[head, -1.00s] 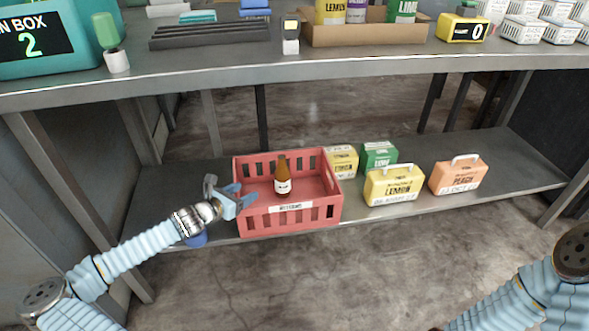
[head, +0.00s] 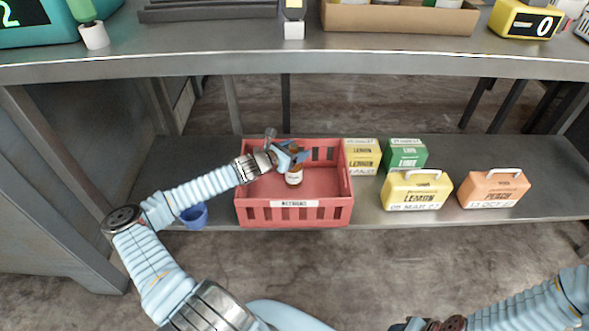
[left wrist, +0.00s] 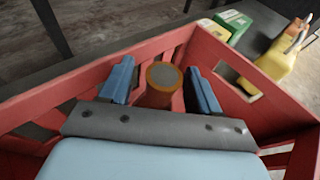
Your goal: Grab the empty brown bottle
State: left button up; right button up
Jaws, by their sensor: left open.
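The brown bottle (head: 294,174) stands upright in the red crate (head: 262,213) on the lower shelf, with a pale label on its front. My left gripper (head: 290,154) is over the crate at the height of the bottle's upper part and partly hides it. In the left wrist view, the round top of the bottle (left wrist: 164,76) lies between the two blue fingers of my left gripper (left wrist: 160,86). The fingers are open, with a gap on each side of the bottle. My right arm shows at the lower right of the head view, but its fingers cannot be made out.
Yellow (head: 362,156) and green (head: 405,155) boxes stand right of the crate. A yellow case (head: 417,190) and an orange case (head: 494,188) are further right. A blue cup (head: 194,216) is left of the crate.

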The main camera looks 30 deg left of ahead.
pick_arm(q)
jog(key=shift+w+d+f, duration=0.1)
jog(key=shift+w+f, duration=0.1)
jog(key=shift+w, duration=0.25)
jog(key=shift+c, duration=0.3)
grip_shut()
